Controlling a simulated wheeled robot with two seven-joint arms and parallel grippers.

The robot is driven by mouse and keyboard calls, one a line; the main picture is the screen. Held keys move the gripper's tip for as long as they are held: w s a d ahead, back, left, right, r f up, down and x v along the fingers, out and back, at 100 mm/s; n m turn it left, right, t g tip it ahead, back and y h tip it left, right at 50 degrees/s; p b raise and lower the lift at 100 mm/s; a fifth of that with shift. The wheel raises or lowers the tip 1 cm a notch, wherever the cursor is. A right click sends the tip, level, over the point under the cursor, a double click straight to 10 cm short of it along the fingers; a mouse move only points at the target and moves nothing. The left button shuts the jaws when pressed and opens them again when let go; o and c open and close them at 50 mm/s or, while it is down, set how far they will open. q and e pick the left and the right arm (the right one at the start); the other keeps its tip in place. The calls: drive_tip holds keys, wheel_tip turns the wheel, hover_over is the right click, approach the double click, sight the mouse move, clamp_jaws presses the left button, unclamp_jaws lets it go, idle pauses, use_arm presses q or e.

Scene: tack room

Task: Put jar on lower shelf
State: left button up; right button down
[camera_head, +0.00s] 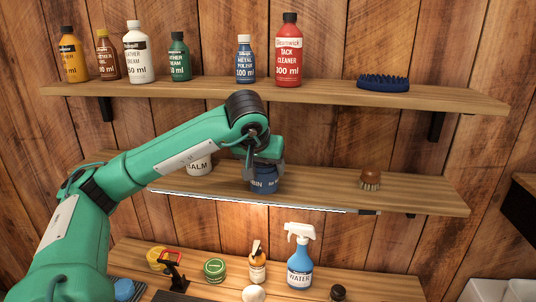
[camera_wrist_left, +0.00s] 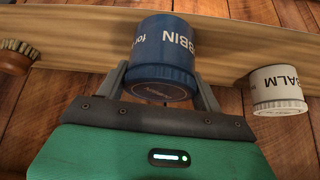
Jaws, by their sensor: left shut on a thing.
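A blue jar (camera_head: 264,183) with white lettering is at the middle of the lower shelf (camera_head: 325,190). My left gripper (camera_head: 266,168) is shut on the jar, its fingers on either side of it. In the left wrist view the jar (camera_wrist_left: 163,50) sits between the two fingers (camera_wrist_left: 162,88), with the shelf board behind it. The jar looks upright; I cannot tell whether its base touches the shelf. My right gripper is not in view.
A white balm jar (camera_head: 199,166) and a brown brush (camera_head: 371,180) stand on the lower shelf, left and right of the jar. The upper shelf (camera_head: 210,92) holds several bottles and a blue brush (camera_head: 383,82). A spray bottle (camera_head: 300,262) and tins stand on the bench below.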

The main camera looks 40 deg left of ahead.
use_arm(q)
drive_tip(key=w, duration=0.1)
drive_tip(key=w+a+p, duration=0.1)
drive_tip(key=w+p, duration=0.1)
drive_tip(key=w, duration=0.1)
drive_tip(key=shift+a+r, duration=0.2)
drive_tip(key=shift+a, duration=0.15)
drive_tip(key=shift+f+p, duration=0.5)
drive_tip(key=shift+p, duration=0.05)
drive_tip(key=shift+s, duration=0.15)
drive_tip(key=shift+f, duration=0.1)
drive_tip(key=o, duration=1.1)
drive_tip(key=shift+f, duration=0.1)
drive_tip(key=shift+o, duration=0.2)
drive_tip(key=shift+d, duration=0.1)
